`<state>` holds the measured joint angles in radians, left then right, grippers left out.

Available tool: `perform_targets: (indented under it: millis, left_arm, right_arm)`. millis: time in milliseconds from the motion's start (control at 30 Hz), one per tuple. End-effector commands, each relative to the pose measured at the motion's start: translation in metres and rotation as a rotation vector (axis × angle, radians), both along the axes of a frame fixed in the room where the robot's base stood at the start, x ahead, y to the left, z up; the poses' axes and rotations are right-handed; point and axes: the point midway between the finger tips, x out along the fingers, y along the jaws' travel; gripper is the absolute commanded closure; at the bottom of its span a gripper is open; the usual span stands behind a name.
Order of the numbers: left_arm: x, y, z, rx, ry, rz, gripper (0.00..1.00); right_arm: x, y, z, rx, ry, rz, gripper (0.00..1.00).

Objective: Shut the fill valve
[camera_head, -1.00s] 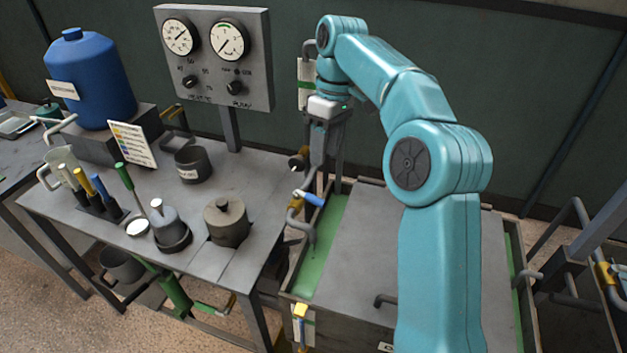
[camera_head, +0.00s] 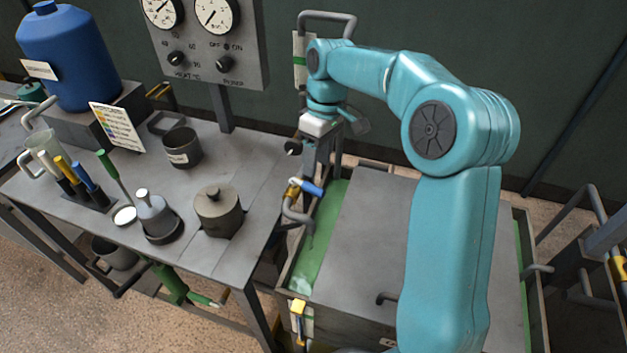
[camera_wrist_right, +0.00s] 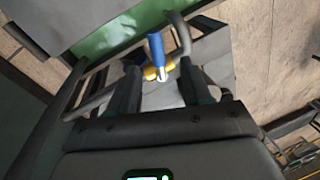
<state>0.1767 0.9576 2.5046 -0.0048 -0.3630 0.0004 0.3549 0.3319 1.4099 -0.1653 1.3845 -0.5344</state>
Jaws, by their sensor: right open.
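The fill valve has a yellow body (camera_head: 293,189) and a blue lever (camera_head: 312,187). It sits on a grey pipe (camera_head: 297,213) that curves down over the left edge of the green tank (camera_head: 325,235). The lever points to the right, out over the tank. My right gripper (camera_head: 313,172) hangs just above and behind the valve. In the right wrist view, the blue lever (camera_wrist_right: 156,48) and yellow body (camera_wrist_right: 152,73) show between and beyond the open fingers (camera_wrist_right: 160,88). I see no contact. My left gripper is out of view.
A steel bench (camera_head: 180,215) with pots and tools stands left of the tank. A gauge panel (camera_head: 207,45) rises behind it. A grey lid (camera_head: 365,230) covers most of the tank. A pale patch (camera_head: 300,284) shows in the green strip near the front.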

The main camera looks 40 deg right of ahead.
Motion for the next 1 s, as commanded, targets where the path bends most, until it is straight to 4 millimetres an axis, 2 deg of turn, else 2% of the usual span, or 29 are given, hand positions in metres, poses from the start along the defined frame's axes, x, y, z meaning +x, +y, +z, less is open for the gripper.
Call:
perform_targets:
  millis: [100, 300, 433, 700, 733, 867, 1000]
  left_arm:
    - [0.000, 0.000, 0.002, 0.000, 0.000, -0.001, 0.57]
    - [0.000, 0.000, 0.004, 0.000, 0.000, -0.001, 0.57]
    - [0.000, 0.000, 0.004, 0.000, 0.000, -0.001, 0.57]
    - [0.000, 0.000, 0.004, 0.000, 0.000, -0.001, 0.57]
    - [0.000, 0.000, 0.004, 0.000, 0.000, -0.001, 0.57]
    - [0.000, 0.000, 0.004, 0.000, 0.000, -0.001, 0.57]
    - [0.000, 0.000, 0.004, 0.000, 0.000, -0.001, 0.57]
  right_arm:
    - [-0.001, 0.005, -0.026, 0.002, 0.005, 0.001, 0.52]
    - [0.000, 0.010, -0.055, 0.002, 0.005, 0.000, 0.52]
    - [0.000, 0.010, -0.063, 0.000, 0.003, 0.000, 0.52]
    - [0.001, 0.010, -0.065, 0.001, 0.002, 0.000, 0.52]
    - [0.001, 0.010, -0.065, 0.001, 0.002, 0.000, 0.58]
    - [0.001, 0.010, -0.065, 0.001, 0.002, 0.000, 1.00]
    - [0.000, 0.010, -0.065, 0.000, 0.003, 0.001, 1.00]
